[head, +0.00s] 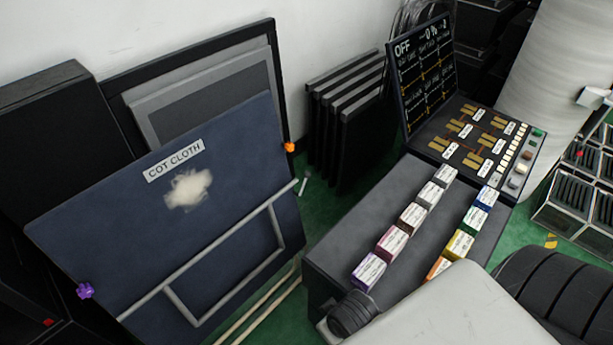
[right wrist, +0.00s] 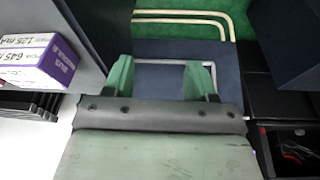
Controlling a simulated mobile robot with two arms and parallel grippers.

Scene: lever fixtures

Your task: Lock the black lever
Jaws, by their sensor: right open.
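I cannot make out a black lever in either view. My right gripper (right wrist: 164,78) shows in the right wrist view with its two green fingers apart and nothing between them. Beyond the fingers are a dark blue panel and a pale bent rod (right wrist: 172,63); I cannot tell how far off they are. In the head view a pale link of my right arm comes in at the bottom, and its fingers are not seen there. My left gripper is in neither view.
A blue board (head: 110,220) labelled COT CLOTH leans at left, with a pale rod frame (head: 235,240) before it. A dark grey console (head: 400,215) bears several coloured boxes; a purple box (right wrist: 38,62) is left of my right gripper. A control panel (head: 470,140) stands behind. Green floor shows between.

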